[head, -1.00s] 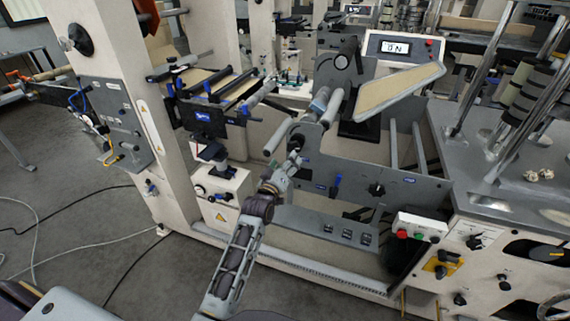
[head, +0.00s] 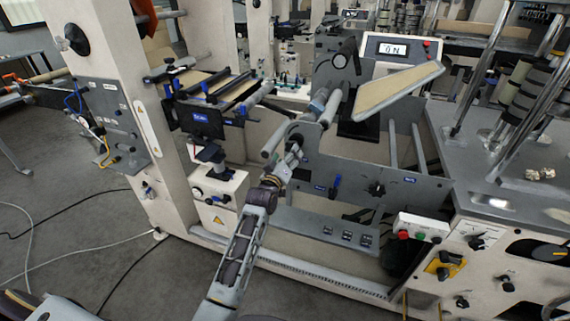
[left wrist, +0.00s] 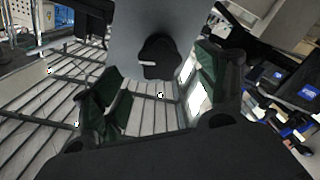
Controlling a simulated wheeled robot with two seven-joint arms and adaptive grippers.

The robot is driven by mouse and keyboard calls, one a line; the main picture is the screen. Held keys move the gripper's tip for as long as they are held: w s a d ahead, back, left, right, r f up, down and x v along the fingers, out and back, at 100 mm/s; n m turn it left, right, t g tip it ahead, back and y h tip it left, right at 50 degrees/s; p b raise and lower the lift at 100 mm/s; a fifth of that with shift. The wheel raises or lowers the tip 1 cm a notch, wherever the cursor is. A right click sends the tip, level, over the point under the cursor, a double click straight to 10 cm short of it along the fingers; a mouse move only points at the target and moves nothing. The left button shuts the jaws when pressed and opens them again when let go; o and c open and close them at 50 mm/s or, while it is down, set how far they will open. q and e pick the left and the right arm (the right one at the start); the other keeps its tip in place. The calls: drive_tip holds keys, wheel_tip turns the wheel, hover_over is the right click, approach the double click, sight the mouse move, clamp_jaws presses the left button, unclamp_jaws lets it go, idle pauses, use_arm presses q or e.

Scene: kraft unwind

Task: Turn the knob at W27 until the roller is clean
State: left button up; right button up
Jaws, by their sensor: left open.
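A black round knob (left wrist: 160,57) with a white pointer mark sits on a grey plate (left wrist: 125,35) in the left wrist view. My left gripper (left wrist: 158,82) is open, with a green-padded finger on either side, and the knob shows between and beyond the fingertips. I cannot tell whether a finger touches it. In the head view my left gripper (head: 292,156) is at the upper left end of the grey side plate (head: 350,175) and mostly covers the knob. Grey rollers (head: 331,104) lie above it; their cleanness is too small to judge. No W27 label is readable. My right gripper is out of view.
A tilted tan board (head: 398,90) and a lit display box (head: 398,49) stand above the side plate. Another black knob (head: 376,189) is farther right. A button box (head: 423,228) is at lower right. Cables (head: 95,245) lie on the floor at left.

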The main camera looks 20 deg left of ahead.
use_arm(q)
drive_tip(key=shift+w+d+b, duration=0.1)
drive_tip(key=shift+w+b, duration=0.7)
drive_tip(key=shift+w, duration=2.3)
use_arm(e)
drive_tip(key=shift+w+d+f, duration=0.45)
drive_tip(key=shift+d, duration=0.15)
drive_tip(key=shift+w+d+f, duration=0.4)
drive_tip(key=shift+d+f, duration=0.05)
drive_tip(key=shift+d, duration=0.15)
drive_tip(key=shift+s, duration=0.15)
